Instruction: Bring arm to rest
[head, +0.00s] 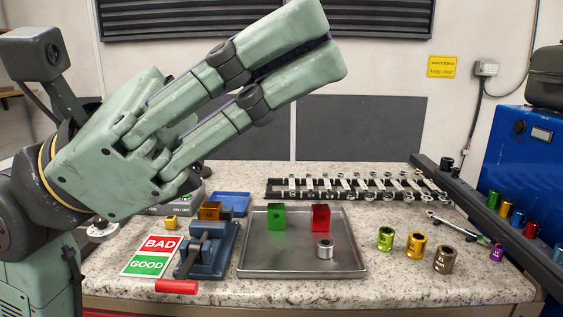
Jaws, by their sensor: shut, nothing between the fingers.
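My gripper (288,62) is raised in the air above the workbench, in the upper middle of the head view. It is large and pale green, and points up to the right. Its two fingers are shut together with only a thin dark line between them, and it holds nothing. My arm reaches in from the left edge. The gripper is well apart from everything on the bench (400,285).
A metal tray (300,265) holds a green block (276,217), a red block (320,217) and a silver socket (324,249). Left are a GOOD/BAD card (152,256) and a blue fixture (207,250). Coloured sockets (415,245) stand right; a wrench rack (350,189) lies behind.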

